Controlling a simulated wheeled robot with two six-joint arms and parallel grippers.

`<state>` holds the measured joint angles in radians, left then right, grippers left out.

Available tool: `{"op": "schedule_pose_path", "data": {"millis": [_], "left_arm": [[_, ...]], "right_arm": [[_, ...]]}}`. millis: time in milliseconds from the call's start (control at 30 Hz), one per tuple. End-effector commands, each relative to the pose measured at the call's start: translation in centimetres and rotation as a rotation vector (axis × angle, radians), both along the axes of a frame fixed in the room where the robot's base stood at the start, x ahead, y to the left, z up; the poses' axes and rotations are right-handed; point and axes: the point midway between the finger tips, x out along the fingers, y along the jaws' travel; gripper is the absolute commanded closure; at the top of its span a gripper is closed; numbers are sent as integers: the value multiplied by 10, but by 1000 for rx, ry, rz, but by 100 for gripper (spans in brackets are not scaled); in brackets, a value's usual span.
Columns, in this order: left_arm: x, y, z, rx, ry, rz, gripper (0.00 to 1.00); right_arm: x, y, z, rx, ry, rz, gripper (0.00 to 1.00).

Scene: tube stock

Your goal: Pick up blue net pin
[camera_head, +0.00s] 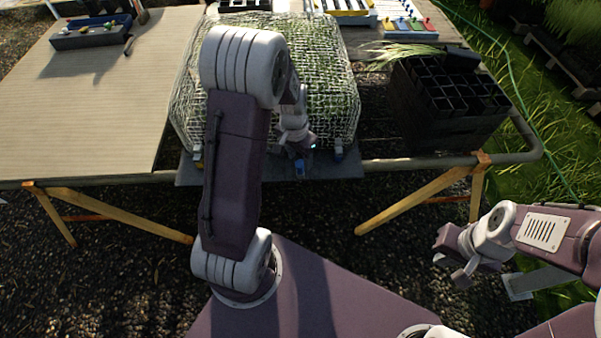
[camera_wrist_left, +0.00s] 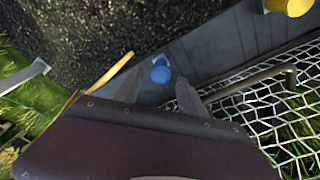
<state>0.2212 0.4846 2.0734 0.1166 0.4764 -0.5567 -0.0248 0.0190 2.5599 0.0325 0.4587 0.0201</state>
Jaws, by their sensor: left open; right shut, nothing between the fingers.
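The blue net pin (camera_head: 300,168) stands at the front edge of the grey board under the netted plants. Its round blue head also shows in the left wrist view (camera_wrist_left: 160,72), between and just beyond my left fingertips. My left gripper (camera_head: 298,151) is open and empty, pointing down close above the pin; its two spread fingers show in the left wrist view (camera_wrist_left: 156,88). No contact with the pin is visible. My right gripper (camera_head: 450,268) is shut and empty, low at the right, away from the table.
White netting (camera_head: 340,85) covers green plants right behind the pin. A yellow pin (camera_wrist_left: 290,5) stands further along the board (camera_wrist_left: 215,45). A black cell tray (camera_head: 440,125) is at the right, a blue-grey tool tray (camera_head: 90,40) at the back left. The left tabletop (camera_head: 80,120) is mostly bare.

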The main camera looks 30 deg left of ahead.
Motion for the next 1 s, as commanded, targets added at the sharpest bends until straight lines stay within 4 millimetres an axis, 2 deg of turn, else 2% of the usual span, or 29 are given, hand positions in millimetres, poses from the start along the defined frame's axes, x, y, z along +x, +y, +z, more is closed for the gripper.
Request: {"op": "schedule_pose_path", "data": {"millis": [100, 200, 300, 500, 533, 600, 700, 1000], "left_arm": [[0, 0, -25, 0, 6, -1, 52], [2, 0, -41, -1, 5, 0, 52], [3, 0, -48, 0, 3, 0, 52], [4, 0, -48, 0, 1, -1, 52], [4, 0, -48, 0, 1, -1, 58], [4, 0, -48, 0, 1, -1, 77], [4, 0, -48, 0, 1, -1, 100], [4, 0, -46, 0, 1, -1, 100]], "right_arm": [[0, 0, -6, 0, 0, 0, 100], [0, 0, -8, 0, 0, 0, 100], [0, 0, -9, 0, 0, 0, 100], [0, 0, -8, 0, 0, 0, 100], [0, 0, -8, 0, 0, 0, 100], [0, 0, -8, 0, 0, 0, 100], [0, 0, -8, 0, 0, 0, 100], [0, 0, -6, 0, 0, 0, 100]]}}
